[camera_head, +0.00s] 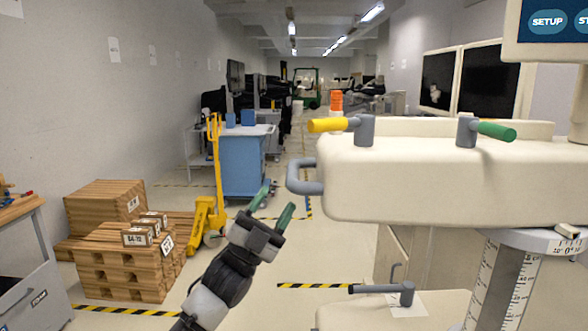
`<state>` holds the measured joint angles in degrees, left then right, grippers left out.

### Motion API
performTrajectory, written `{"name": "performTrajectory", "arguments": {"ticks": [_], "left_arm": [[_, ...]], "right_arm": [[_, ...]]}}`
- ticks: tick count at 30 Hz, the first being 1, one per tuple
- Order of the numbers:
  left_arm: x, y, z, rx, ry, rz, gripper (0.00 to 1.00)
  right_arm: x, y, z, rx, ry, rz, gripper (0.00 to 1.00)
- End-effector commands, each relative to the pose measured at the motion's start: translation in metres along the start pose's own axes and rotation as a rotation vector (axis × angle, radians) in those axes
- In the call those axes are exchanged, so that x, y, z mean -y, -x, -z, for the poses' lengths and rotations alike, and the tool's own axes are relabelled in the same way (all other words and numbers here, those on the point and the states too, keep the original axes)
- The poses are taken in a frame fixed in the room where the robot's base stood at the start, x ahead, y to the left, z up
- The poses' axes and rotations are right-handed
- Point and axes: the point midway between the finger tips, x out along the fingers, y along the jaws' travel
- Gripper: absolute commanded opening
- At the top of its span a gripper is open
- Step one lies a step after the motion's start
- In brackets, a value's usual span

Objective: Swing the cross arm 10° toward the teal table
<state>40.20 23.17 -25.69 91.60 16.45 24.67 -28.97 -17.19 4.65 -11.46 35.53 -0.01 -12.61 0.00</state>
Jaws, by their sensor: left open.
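The cross arm (430,180) is a thick cream beam on the right. It carries a grey loop handle (303,177) at its left end, a yellow-gripped lever (328,125) and a green-gripped lever (497,131) on top. Below it, a grey column (500,285) bears a degree scale (567,246) near its top, with a mark around 0. My left gripper (275,202) is open and empty, its green fingertips left of and a little below the loop handle, apart from it in the picture. No teal table is clearly recognisable. My right gripper is not in view.
A lower cream part (350,314) has a dark lever (380,289). Wooden boxes (125,260), a yellow pallet jack (210,205) and a blue cart (243,162) stand left. A screen (550,22) hangs upper right. Open floor lies between boxes and machine.

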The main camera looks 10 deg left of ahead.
Motion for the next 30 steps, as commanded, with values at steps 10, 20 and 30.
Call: {"name": "performTrajectory", "arguments": {"ticks": [10, 20, 30], "left_arm": [[0.001, -0.054, 0.001, 0.000, 0.001, 0.000, 0.51], [-0.001, -0.070, 0.000, 0.002, 0.002, -0.001, 0.51], [-0.001, -0.070, 0.000, 0.001, 0.002, -0.001, 0.37]], "right_arm": [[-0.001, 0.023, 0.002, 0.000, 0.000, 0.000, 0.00], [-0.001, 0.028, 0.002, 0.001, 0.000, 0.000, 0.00], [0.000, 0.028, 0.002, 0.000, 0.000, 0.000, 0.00]]}}
